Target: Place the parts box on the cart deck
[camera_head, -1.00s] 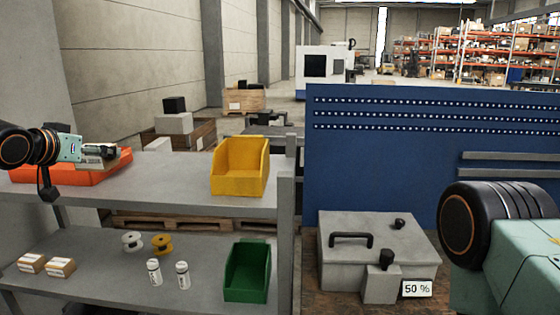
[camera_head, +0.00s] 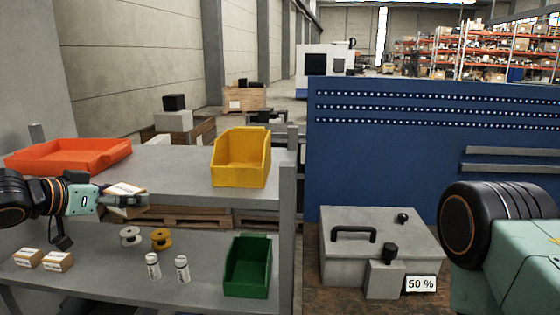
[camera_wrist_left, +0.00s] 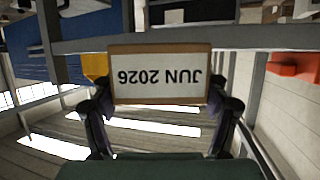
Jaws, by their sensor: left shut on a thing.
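A small cardboard parts box (camera_head: 126,190) with a white label is in my left gripper (camera_head: 118,201), in front of the upper shelf's front edge at the left of the head view. In the left wrist view the parts box (camera_wrist_left: 160,76) fills the space between the fingers, its label reading "JUN 2026" upside down. The left gripper is shut on it. The cart has a grey upper deck (camera_head: 170,172) and a grey lower deck (camera_head: 110,270). My right arm shows at the right edge of the head view, but its gripper is out of view.
An orange tray (camera_head: 70,157) and a yellow bin (camera_head: 241,158) stand on the upper deck. The lower deck holds two small boxes (camera_head: 57,261), spools (camera_head: 161,238), white bottles (camera_head: 182,268) and a green bin (camera_head: 247,267). A grey case (camera_head: 370,240) stands right.

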